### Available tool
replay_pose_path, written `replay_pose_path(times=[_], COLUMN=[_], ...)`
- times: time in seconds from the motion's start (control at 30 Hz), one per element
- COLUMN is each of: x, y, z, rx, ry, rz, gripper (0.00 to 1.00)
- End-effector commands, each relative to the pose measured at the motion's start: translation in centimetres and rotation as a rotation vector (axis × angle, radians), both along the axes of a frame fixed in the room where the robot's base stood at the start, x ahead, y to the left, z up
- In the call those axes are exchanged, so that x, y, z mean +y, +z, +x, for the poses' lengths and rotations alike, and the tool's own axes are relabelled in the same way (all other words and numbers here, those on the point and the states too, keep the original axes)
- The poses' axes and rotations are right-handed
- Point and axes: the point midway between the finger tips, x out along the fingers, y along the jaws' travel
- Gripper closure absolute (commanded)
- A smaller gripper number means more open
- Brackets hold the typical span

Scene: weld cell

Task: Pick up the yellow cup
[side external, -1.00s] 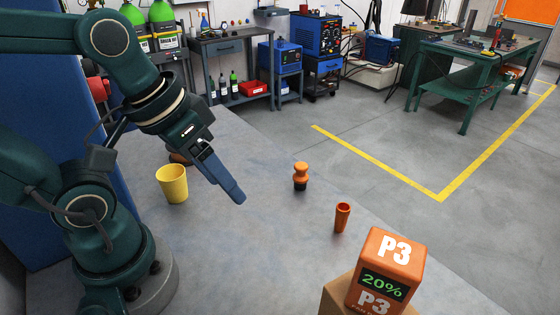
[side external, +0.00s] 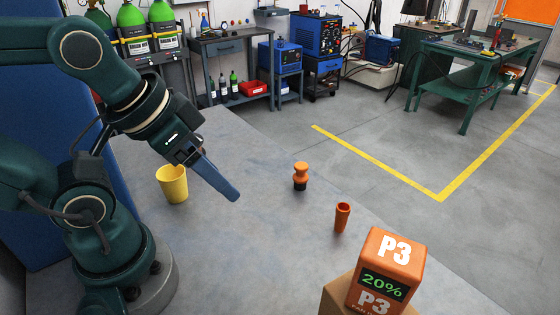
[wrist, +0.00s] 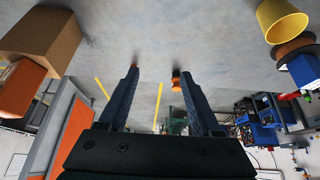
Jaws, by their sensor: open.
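The yellow cup (side external: 173,184) stands upright on the grey work surface at the left in the side view, close to my arm. It also shows at the top right of the wrist view (wrist: 279,20). My gripper (side external: 236,197) is open and empty, to the right of the cup and apart from it. In the wrist view its two fingers (wrist: 160,85) are spread with nothing between them that they touch.
An orange and black object (side external: 300,176) and an orange tapered piece (side external: 342,217) stand right of my gripper. An orange P3 box (side external: 387,270) rests on a brown box (side external: 337,297) at front right. A brown round thing (wrist: 294,46) is beside the cup.

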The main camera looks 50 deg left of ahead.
Motion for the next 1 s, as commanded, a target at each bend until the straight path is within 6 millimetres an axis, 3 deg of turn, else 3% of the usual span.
replay_pose_path(times=[0.37, 0.4, 0.5, 0.77, 1.0], x=[0.0, 0.0, 0.0, 0.1, 3.4], y=[0.0, 0.0, 0.0, -0.1, -0.5], z=[0.0, 0.0, 0.0, -0.2, -0.8], rx=[0.0, 0.0, 0.0, 0.01, 0.175], ry=[0.0, 0.0, 0.0, -0.014, -0.133], rz=[0.0, 0.0, 0.0, 0.01, 0.228], gripper=[0.34, 0.31, 0.0, 0.0, 0.0])
